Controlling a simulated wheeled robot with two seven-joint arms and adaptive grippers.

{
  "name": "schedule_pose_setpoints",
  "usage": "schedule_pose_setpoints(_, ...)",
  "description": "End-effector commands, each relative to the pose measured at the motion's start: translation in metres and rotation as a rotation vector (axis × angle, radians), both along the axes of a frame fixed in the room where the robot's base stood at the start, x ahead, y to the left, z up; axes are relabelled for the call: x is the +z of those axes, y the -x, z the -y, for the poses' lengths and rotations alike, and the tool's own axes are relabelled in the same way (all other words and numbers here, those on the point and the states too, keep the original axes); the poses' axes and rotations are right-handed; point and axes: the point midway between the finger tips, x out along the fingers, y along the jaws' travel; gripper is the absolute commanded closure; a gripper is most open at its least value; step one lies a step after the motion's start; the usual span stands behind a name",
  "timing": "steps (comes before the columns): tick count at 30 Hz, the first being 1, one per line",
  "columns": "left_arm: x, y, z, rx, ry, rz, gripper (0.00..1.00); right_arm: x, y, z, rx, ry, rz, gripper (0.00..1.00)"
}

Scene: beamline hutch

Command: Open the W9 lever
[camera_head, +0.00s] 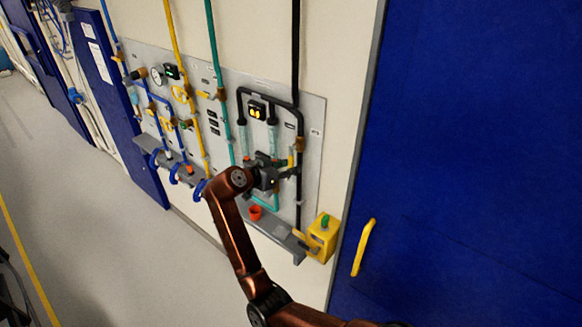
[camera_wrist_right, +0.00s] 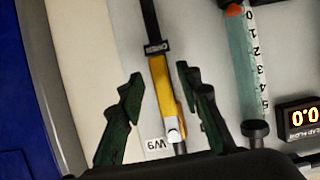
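The W9 lever (camera_wrist_right: 161,88) is a yellow handle along a dark pipe, with a "W9" label (camera_wrist_right: 155,144) beside its lower end in the right wrist view. My right gripper (camera_wrist_right: 160,75) is open, with one dark finger on each side of the lever. A gap shows on both sides, so the fingers look apart from it. In the head view the lever shows as a small yellow strip (camera_head: 291,160) at the right gripper (camera_head: 283,172), which hides much of the panel there. My left gripper is in neither view.
A scaled flow tube (camera_wrist_right: 243,65) and a lit display (camera_wrist_right: 300,117) sit right of the gripper in the wrist view. A blue door (camera_head: 470,150) stands right.

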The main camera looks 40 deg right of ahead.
Motion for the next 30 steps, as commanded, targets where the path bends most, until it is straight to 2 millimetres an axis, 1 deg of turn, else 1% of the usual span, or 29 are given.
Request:
schedule_pose_setpoints(3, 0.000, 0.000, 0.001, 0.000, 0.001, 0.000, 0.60, 0.009, 0.005, -0.022, 0.003, -0.003, 0.002, 0.68)
schedule_pose_setpoints(9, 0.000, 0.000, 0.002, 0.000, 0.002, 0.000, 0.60, 0.025, 0.015, -0.059, 0.004, -0.001, 0.001, 0.68)
schedule_pose_setpoints(15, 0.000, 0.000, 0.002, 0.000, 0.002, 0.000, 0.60, 0.036, 0.023, -0.084, 0.001, -0.001, 0.000, 0.68)
schedule_pose_setpoints(21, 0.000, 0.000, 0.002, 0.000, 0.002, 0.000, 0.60, 0.040, 0.025, -0.092, 0.000, 0.000, 0.000, 0.68)
schedule_pose_setpoints(30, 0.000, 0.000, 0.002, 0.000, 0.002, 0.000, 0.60, 0.040, 0.025, -0.092, 0.000, 0.000, 0.000, 0.68)
